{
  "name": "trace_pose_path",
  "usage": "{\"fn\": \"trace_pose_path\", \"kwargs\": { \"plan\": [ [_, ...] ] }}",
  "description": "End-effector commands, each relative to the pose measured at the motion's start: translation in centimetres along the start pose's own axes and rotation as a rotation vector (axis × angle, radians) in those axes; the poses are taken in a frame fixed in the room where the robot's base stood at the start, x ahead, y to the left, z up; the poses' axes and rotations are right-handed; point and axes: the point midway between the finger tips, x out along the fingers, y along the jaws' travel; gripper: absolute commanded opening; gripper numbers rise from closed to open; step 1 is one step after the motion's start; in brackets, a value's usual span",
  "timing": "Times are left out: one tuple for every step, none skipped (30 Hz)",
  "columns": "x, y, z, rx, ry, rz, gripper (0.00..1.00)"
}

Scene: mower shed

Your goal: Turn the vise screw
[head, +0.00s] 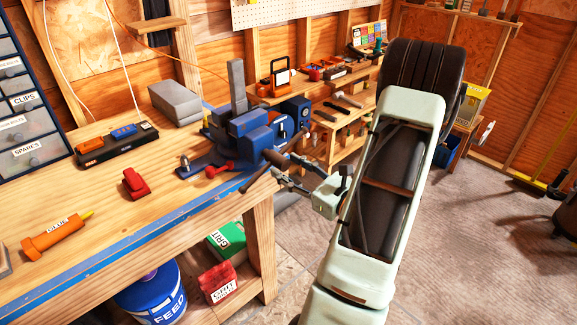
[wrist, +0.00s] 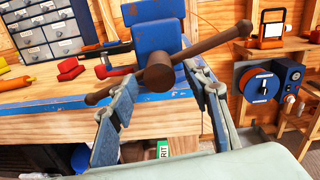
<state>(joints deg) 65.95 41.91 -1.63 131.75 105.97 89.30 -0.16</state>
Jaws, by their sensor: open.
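The blue vise (head: 240,135) is mounted at the right front corner of the wooden bench, and its blue body also shows in the wrist view (wrist: 155,32). Its brown screw (wrist: 160,72) points toward me, with a tilted handle bar (wrist: 215,47) through its round head. The handle also shows in the head view (head: 258,178). My gripper (head: 285,172) is at the screw end, in front of the bench edge. In the wrist view, the open fingers (wrist: 160,92) stand left and right of the screw head, with visible gaps. The left finger is near the handle's lower left part.
The bench top (head: 95,215) holds a red clamp-like tool (head: 133,184), an orange glue tube (head: 55,237) and a charger strip (head: 117,141). A blue feed bucket (head: 152,292) stands below. Shelves with tools (head: 335,105) stand behind. Floor at right (head: 480,215) is mostly clear.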

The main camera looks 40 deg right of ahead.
Motion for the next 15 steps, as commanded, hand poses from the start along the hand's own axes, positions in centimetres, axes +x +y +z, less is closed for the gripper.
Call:
{"fn": "trace_pose_path", "kwargs": {
  "plan": [
    [0.24, 0.02, 0.03, 0.0, 0.0, 0.001, 0.44],
    [0.32, 0.01, 0.02, 0.0, 0.0, 0.0, 0.44],
    [0.38, 0.0, 0.01, 0.0, 0.0, 0.0, 0.44],
    [0.4, -0.01, 0.0, 0.0, 0.0, -0.001, 0.44],
    [0.41, -0.01, -0.01, 0.0, 0.0, -0.001, 0.44],
    [0.41, -0.01, -0.01, 0.0, 0.0, -0.001, 0.44],
    [0.4, -0.01, -0.02, 0.0, 0.0, -0.001, 0.44],
    [0.4, -0.01, -0.02, 0.0, 0.0, -0.001, 0.44],
    [0.39, -0.01, -0.02, 0.0, 0.0, -0.001, 0.44],
    [0.39, -0.01, -0.02, 0.0, 0.0, -0.001, 0.43],
    [0.39, -0.01, -0.02, 0.0, 0.0, -0.001, 0.4],
    [0.38, 0.0, -0.02, 0.0, 0.0, -0.001, 0.36],
    [0.38, 0.0, -0.02, 0.0, 0.0, -0.001, 0.32],
    [0.38, 0.0, -0.01, 0.0, 0.0, -0.001, 0.29],
    [0.38, 0.0, -0.01, 0.0, 0.0, -0.001, 0.24]
  ]
}}
